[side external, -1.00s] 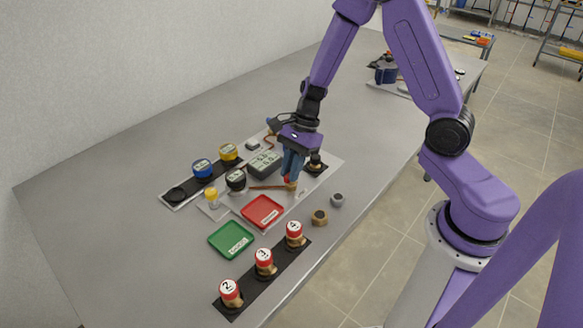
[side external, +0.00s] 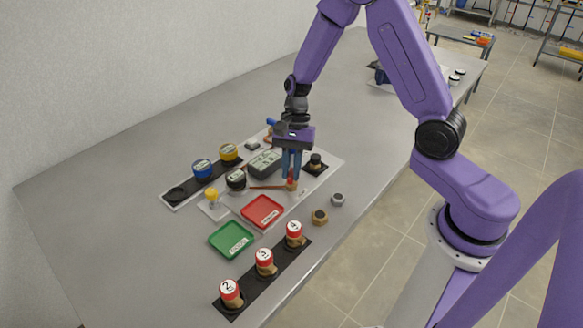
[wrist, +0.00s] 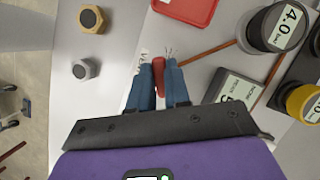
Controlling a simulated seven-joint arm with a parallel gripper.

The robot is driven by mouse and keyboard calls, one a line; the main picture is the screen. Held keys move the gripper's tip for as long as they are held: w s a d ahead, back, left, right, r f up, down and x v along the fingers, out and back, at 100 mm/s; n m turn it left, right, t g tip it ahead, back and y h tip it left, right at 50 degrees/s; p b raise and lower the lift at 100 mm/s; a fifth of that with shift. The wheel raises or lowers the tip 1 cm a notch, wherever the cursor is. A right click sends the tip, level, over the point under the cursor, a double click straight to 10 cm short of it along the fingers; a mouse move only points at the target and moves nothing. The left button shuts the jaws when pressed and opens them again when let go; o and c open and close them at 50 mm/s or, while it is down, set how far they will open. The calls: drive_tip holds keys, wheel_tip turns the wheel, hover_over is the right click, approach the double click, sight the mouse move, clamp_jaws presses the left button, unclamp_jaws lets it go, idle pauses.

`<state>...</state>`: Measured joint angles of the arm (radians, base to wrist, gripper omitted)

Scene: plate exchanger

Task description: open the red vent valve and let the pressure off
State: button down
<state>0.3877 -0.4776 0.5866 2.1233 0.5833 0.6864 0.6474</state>
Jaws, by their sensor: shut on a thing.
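The red vent valve (side external: 291,181) stands on a brass body (side external: 292,187) at the right end of a copper pipe (side external: 268,187) on the pale panel. My gripper (side external: 290,177) points down over it. In the wrist view, its blue fingers (wrist: 160,84) are shut on the red handle (wrist: 160,72), one on each side. The fingers hide part of the handle and most of the valve body, so I cannot tell how far it is turned. A grey digital display (side external: 264,164) stands behind; it also shows in the wrist view (wrist: 236,90), with its digits partly cut off.
A red tray (side external: 262,212) and a green tray (side external: 231,239) lie in front. A black-capped fitting (side external: 315,163) stands close right of my gripper. A brass nut (side external: 320,217) and a grey nut (side external: 338,199) lie loose. Numbered red-capped parts (side external: 264,262) stand in a front row.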

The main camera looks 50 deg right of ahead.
drive_tip(key=n+g+h, duration=0.1)
drive_tip(key=n, duration=0.5)
drive_tip(key=shift+n+g+h, duration=0.3)
drive_tip(key=shift+g+h, duration=0.1)
drive_tip(key=n+h, duration=0.1)
drive_tip(key=n, duration=0.1)
drive_tip(key=n+h, duration=0.1)
drive_tip(key=n, duration=0.2)
drive_tip(key=shift+g, duration=0.3)
drive_tip(key=shift+n, duration=0.4)
drive_tip(key=c, duration=1.1)
unclamp_jaws()
drive_tip(key=shift+w+r, duration=0.1)
drive_tip(key=v, duration=1.7)
drive_tip(key=shift+a+r, duration=0.15)
drive_tip(key=shift+a, duration=0.1)
